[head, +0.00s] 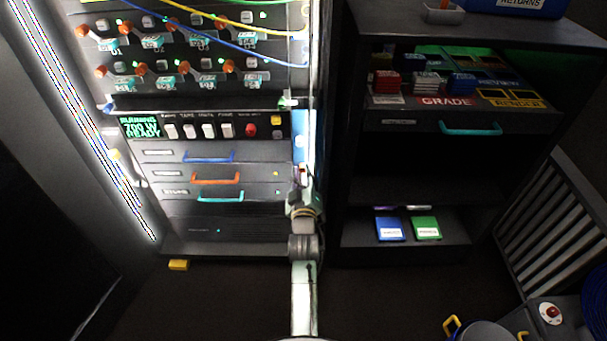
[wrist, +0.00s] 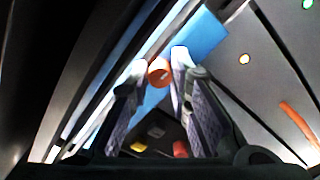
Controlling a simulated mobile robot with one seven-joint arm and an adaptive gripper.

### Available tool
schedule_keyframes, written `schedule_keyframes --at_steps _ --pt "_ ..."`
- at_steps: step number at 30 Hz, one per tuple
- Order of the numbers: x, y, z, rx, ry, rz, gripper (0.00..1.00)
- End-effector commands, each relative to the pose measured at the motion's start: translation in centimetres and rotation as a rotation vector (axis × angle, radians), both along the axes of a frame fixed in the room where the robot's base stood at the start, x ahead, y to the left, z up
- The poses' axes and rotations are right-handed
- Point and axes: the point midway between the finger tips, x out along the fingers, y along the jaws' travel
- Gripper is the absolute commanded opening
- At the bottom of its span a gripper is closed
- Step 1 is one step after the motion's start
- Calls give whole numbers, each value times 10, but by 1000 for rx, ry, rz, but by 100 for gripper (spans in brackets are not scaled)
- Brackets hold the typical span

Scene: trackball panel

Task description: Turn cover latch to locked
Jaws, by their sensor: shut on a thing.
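An orange round knob (wrist: 158,71), which looks like the cover latch, sits between my fingertips in the wrist view. My gripper (wrist: 160,68) is shut on it, one finger on each side. A blue panel (wrist: 203,38) lies behind the knob. In the head view this blue panel (head: 299,128) is a narrow upright strip at the rack's right edge. I cannot tell the latch's angle or any lock marking.
Left of my gripper is the rack with blue, orange and teal drawer handles (head: 217,178). Cables hang across its upper rows. A dark shelf unit (head: 440,178) stands close on the right. A yellow block (head: 179,265) lies at the rack's foot.

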Motion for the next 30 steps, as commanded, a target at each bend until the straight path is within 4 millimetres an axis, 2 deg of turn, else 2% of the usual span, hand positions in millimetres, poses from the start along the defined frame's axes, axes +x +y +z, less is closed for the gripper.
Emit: schedule_keyframes --at_steps 9,24,25,30 --pt "1 0 3 -106 -5 0 0" --pt "1 0 3 -124 -6 -1 0" --pt "1 0 3 -124 -6 -1 19" --pt "1 0 2 -123 -4 0 30"
